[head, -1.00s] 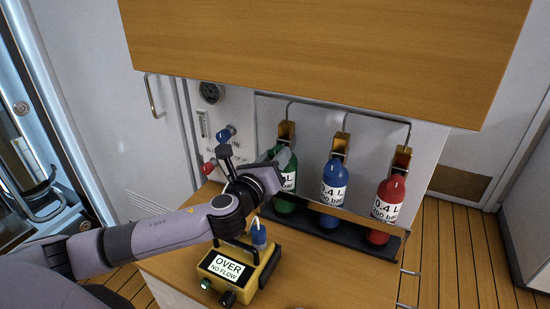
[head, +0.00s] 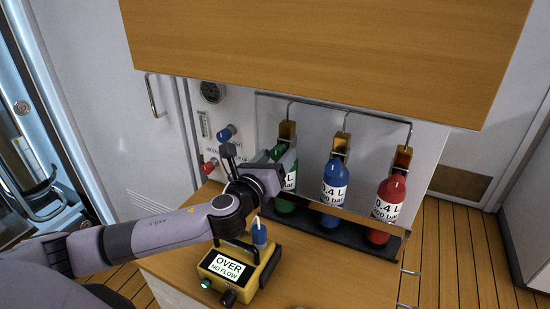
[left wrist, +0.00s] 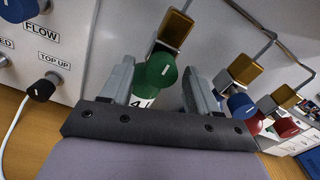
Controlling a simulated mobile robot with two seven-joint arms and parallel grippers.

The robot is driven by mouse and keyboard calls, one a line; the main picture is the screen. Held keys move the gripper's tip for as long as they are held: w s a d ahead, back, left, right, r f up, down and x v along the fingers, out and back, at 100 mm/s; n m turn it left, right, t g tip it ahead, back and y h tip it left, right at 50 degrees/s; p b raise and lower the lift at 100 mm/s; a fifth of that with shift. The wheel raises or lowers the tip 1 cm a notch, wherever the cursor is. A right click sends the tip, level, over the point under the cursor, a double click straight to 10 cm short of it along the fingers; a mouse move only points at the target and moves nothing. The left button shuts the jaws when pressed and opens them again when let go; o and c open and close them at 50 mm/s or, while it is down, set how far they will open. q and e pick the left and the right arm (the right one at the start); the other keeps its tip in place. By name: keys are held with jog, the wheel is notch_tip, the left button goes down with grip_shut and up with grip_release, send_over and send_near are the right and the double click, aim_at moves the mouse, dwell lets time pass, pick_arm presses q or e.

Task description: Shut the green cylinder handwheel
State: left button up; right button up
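The green cylinder (head: 285,204) stands upright at the left of a row of three in a dark rack. Its green handwheel (left wrist: 161,70) has a white mark on its face and sits below a brass valve block (left wrist: 174,30). In the head view the handwheel (head: 277,153) is partly hidden by my left gripper (head: 281,158). In the left wrist view my left gripper (left wrist: 157,90) is open, with one grey finger on each side of the handwheel. A gap shows on the right side; contact on the left cannot be told.
A blue cylinder (head: 334,190) and a red cylinder (head: 387,206) stand to the right. A yellow meter reading "OVER NO FLOW" (head: 238,275) sits on the wooden counter below my arm. The wall panel has a blue knob (head: 226,133) and a red knob (head: 209,167). A wooden cabinet (head: 325,55) overhangs above.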

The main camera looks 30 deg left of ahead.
pick_arm(q)
jog(key=s+b, duration=0.1)
jog(key=s, duration=0.6)
jog(key=shift+d, duration=0.2)
jog(key=shift+s, duration=0.15)
dwell(0.5)
